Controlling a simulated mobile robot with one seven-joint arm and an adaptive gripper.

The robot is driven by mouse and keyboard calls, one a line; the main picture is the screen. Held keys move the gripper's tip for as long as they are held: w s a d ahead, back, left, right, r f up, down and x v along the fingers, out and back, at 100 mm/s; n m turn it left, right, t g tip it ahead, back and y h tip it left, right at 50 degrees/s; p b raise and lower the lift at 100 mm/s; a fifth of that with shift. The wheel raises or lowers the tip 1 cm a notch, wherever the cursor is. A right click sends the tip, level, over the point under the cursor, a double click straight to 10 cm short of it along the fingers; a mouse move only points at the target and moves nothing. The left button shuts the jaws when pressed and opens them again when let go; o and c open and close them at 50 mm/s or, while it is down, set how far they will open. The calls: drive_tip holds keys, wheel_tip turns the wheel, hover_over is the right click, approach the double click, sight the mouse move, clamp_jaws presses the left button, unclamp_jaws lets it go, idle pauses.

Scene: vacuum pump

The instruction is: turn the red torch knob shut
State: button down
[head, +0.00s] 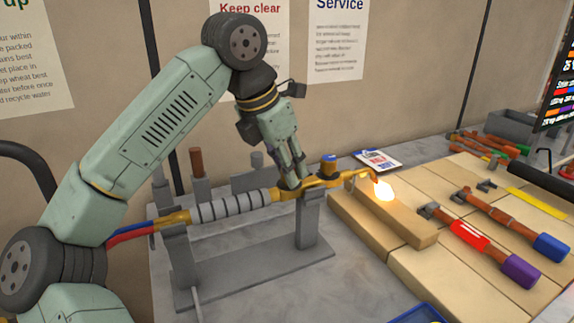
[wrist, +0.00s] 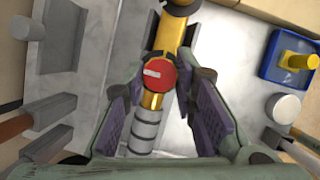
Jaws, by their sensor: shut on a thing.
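The brass torch (head: 318,182) lies across a grey stand, with a ribbed grey handle (head: 228,206) and a bright flame (head: 384,190) at its tip. My gripper (head: 292,183) reaches down onto the torch body from above, and its fingers hide the knob in the head view. In the wrist view the red knob (wrist: 157,74), a round disc with a white mark lying nearly level, sits between the fingertips of my gripper (wrist: 160,78). The fingers are shut on the knob's sides. A blue-topped knob (head: 328,160) stands farther along the torch.
The grey stand (head: 308,225) holds the torch above the bench. Wooden blocks (head: 400,222) lie beneath the flame. A blue tray (wrist: 283,60) is near the torch. Red and blue hoses (head: 130,233) run left.

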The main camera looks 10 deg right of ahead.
drive_tip(key=m+g, duration=0.1)
drive_tip(key=m, duration=0.3)
drive_tip(key=shift+w+m+g+h, duration=0.15)
drive_tip(key=shift+m+g+h, duration=0.15)
drive_tip(key=shift+g, duration=0.1)
drive_tip(key=m+g, duration=0.1)
drive_tip(key=m, duration=0.3)
drive_tip(key=shift+w+m+g, duration=0.1)
drive_tip(key=shift+m+g, duration=0.2)
drive_tip(key=shift+g, duration=0.1)
drive_tip(key=m+g+y, duration=0.1)
drive_tip(key=m, duration=0.3)
drive_tip(key=shift+w, duration=0.1)
drive_tip(key=shift+d+m+g+y, duration=0.1)
drive_tip(key=shift+m+g+y, duration=0.3)
drive_tip(key=shift+m, duration=0.8)
drive_tip(key=shift+d+m+g+y, duration=0.1)
drive_tip(key=shift+m+g+y, duration=0.25)
drive_tip(key=shift+m, duration=0.85)
drive_tip(key=c, duration=1.3)
unclamp_jaws()
